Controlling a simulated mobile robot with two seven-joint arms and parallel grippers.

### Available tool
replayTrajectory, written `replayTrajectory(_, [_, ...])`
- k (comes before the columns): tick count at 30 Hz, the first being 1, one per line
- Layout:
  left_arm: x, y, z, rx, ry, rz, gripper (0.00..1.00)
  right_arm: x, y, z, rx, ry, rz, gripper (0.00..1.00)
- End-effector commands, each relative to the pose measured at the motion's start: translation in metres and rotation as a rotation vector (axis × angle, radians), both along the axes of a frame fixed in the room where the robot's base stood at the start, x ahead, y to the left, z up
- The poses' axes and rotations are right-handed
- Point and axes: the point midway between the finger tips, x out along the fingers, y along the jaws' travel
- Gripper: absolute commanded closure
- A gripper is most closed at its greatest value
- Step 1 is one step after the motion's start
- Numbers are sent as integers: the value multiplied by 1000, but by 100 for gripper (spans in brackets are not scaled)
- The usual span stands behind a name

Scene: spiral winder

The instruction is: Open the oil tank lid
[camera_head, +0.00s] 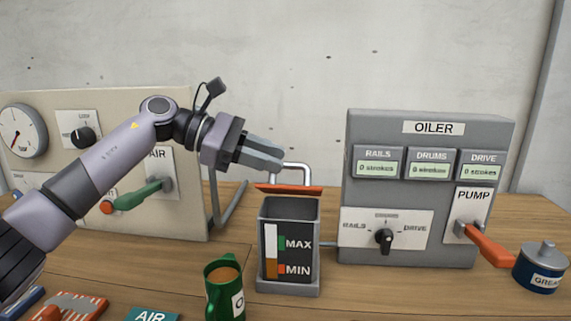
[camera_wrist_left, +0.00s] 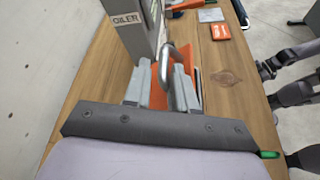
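The oil tank (camera_head: 265,240) is a grey box with MAX and MIN marks. Its orange lid (camera_head: 290,189) shows as a thin strip over the tank's back edge, and part of the dark inside shows below it. The lid's silver handle (camera_head: 300,165) rises above it. My left gripper (camera_head: 282,161) is at the handle, coming from the left. In the left wrist view its fingers (camera_wrist_left: 161,88) are apart, with the handle (camera_wrist_left: 170,70) between them, closer to the right finger. I cannot make out a firm grip.
The OILER panel (camera_head: 431,185) stands right of the tank, with an orange pump lever (camera_head: 489,247). A green oil mug (camera_head: 222,290) stands in front left of the tank. A blue grease can (camera_head: 540,268) is at right. A beige gauge panel (camera_head: 85,215) stands behind my left arm.

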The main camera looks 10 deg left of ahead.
Motion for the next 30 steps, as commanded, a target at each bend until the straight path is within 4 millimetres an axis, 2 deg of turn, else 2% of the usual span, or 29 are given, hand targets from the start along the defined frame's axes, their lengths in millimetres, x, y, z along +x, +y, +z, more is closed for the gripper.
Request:
replayTrajectory(1, [-1,9,3,-1,-2,1,75,0,0,-1,1,-1,2,57])
replayTrajectory(6, [-4,25,9,1,0,0,75,0,1,0,1,-3,5,57])
replayTrajectory(19, [-4,28,16,0,0,-1,75,1,0,5,-1,-3,6,57])
replayTrajectory(23, [-4,27,38,0,-1,-1,75,1,0,27,-4,-5,6,57])
replayTrajectory(30, [-4,27,102,0,0,-1,75,1,-7,84,-19,-20,-3,57])
